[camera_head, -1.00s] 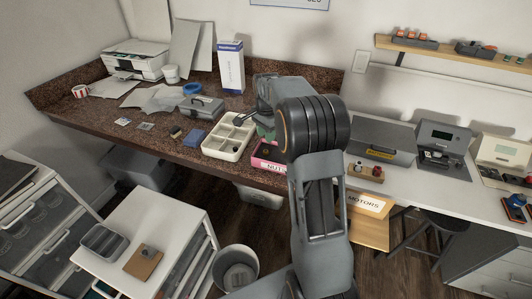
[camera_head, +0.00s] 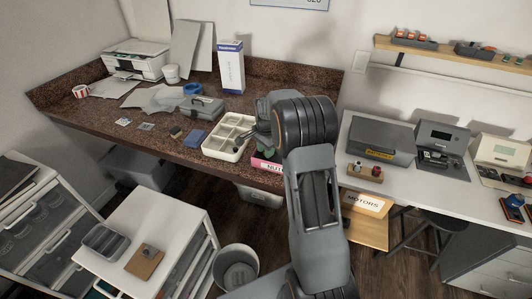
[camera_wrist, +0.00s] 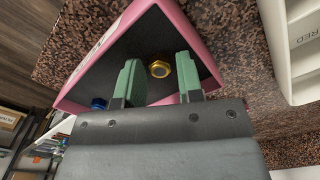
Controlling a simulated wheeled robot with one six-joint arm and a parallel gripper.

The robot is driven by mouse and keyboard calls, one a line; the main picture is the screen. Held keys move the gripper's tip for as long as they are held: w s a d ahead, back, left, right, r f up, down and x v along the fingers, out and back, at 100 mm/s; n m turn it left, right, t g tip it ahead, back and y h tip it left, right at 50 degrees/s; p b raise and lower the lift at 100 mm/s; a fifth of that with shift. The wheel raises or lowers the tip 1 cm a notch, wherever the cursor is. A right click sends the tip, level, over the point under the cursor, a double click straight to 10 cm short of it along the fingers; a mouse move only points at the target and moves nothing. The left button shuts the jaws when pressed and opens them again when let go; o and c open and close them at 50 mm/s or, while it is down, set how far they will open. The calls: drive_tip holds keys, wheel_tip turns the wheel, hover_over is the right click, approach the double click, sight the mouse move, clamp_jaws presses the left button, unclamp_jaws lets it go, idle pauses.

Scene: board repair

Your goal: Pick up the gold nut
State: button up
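The gold nut (camera_wrist: 159,69) lies on the dark floor of a pink-rimmed box, seen in the wrist view. My gripper (camera_wrist: 160,80) is open, with its two green fingers on either side of the nut in that view. The fingers appear apart from the nut; how far above it they are, I cannot tell. The pink box (camera_wrist: 208,58) also shows in the head view (camera_head: 266,165), partly hidden by my arm, with lettering on its front. A blue nut (camera_wrist: 98,104) sits near the box's other corner, partly behind my gripper. The gold nut is hidden in the head view.
A white compartment tray (camera_head: 207,152) stands left of the pink box on the speckled counter (camera_head: 90,122). Its edge also shows close by in the wrist view (camera_wrist: 282,50). A grey case (camera_head: 381,139) stands on the bench at right.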

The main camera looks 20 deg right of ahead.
drive_tip(key=shift+c, duration=0.4)
clamp_jaws()
